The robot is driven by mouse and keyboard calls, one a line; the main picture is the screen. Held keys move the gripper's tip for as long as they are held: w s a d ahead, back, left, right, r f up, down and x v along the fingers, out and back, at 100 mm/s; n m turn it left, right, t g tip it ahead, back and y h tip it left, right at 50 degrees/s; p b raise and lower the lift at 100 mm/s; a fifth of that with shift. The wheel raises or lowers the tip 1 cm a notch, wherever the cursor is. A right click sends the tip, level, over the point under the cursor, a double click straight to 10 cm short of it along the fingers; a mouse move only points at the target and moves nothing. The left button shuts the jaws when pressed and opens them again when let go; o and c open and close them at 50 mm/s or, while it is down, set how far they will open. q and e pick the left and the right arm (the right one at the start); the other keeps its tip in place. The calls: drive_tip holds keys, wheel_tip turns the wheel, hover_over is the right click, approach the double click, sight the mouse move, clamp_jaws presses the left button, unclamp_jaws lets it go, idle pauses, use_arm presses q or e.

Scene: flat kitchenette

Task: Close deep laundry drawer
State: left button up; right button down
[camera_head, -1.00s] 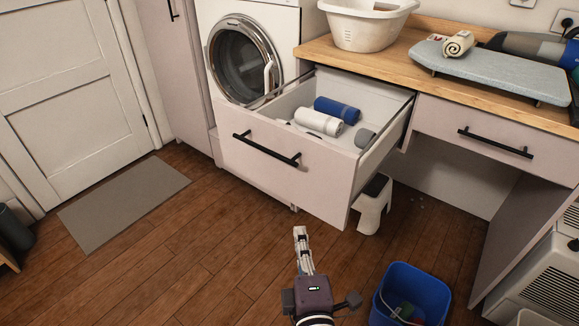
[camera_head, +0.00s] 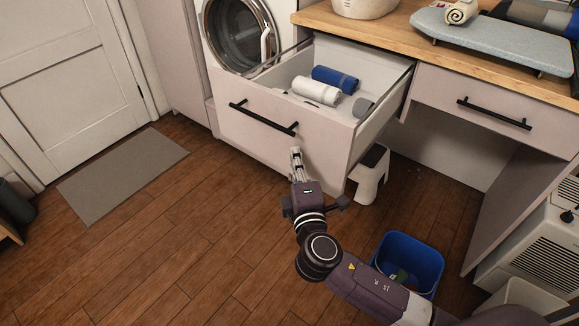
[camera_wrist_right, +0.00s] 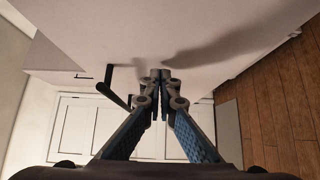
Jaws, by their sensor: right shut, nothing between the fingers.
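The deep laundry drawer (camera_head: 246,136) is pulled out under the wooden counter, with a black bar handle (camera_head: 263,118) across its pale front. A white rolled towel (camera_head: 316,91), a blue rolled towel (camera_head: 335,79) and a grey item (camera_head: 362,107) lie inside it. My right gripper (camera_head: 296,152) is shut and empty, in front of the drawer face, right of and below the handle. In the right wrist view the shut fingertips (camera_wrist_right: 160,74) are close to the pale front; I cannot tell whether they touch. The left gripper is not in view.
A blue bucket (camera_head: 410,256) stands on the floor beside my right arm. A closed smaller drawer (camera_head: 484,108) is at the right. The wooden floor at left is clear, with a grey mat (camera_head: 122,174).

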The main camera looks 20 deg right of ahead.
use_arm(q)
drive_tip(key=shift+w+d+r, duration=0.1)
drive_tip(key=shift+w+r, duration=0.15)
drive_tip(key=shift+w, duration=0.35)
